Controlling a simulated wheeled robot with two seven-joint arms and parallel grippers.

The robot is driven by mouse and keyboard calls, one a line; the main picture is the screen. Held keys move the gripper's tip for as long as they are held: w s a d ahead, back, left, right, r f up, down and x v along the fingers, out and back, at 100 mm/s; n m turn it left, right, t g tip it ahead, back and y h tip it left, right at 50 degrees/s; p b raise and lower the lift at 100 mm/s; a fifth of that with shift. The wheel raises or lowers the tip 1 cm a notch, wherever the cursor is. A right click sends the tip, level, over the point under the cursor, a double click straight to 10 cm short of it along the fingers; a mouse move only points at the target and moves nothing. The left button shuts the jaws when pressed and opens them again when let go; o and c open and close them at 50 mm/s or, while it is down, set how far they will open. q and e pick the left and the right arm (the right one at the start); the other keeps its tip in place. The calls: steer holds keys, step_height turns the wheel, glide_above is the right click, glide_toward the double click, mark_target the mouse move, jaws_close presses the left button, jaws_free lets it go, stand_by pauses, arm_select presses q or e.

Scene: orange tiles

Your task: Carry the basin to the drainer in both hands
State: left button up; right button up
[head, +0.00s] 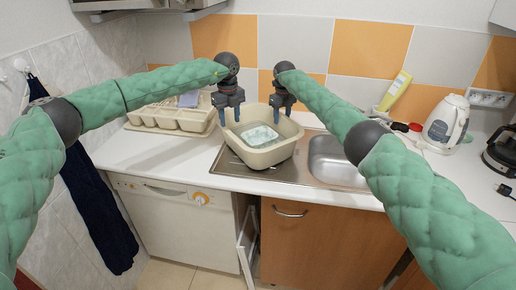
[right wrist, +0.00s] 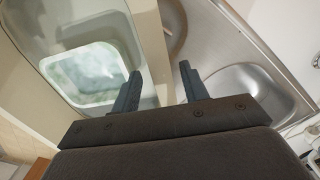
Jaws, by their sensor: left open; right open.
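The cream basin (head: 262,155) sits on the steel sink's draining area, with a pale, greenish-white patterned thing (head: 260,136) inside. My left gripper (head: 229,118) is open above the basin's left rim, pointing down. My right gripper (head: 282,112) is open at the basin's back right rim. In the right wrist view, my right gripper's fingers (right wrist: 163,88) stand either side of the basin's wall (right wrist: 150,50); I cannot tell if they touch it. The cream drainer (head: 178,118) stands on the counter to the left, with a bluish item in it.
The sink bowl (head: 335,160) is right of the basin. A yellow-green bottle (head: 394,92), a white kettle (head: 446,124) and a glass coffee pot (head: 500,150) stand further right. White counter (head: 150,152) is bare in front of the drainer. A dark towel (head: 95,205) hangs at left.

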arm_select(q)
step_height(320, 180, up, 6)
steer(key=shift+r, duration=0.2)
arm_select(e)
step_height(320, 180, up, 12)
stand_by(0.6)
arm_select(q)
steer(key=shift+f, duration=0.1)
arm_select(e)
steer(key=shift+f, duration=0.2)
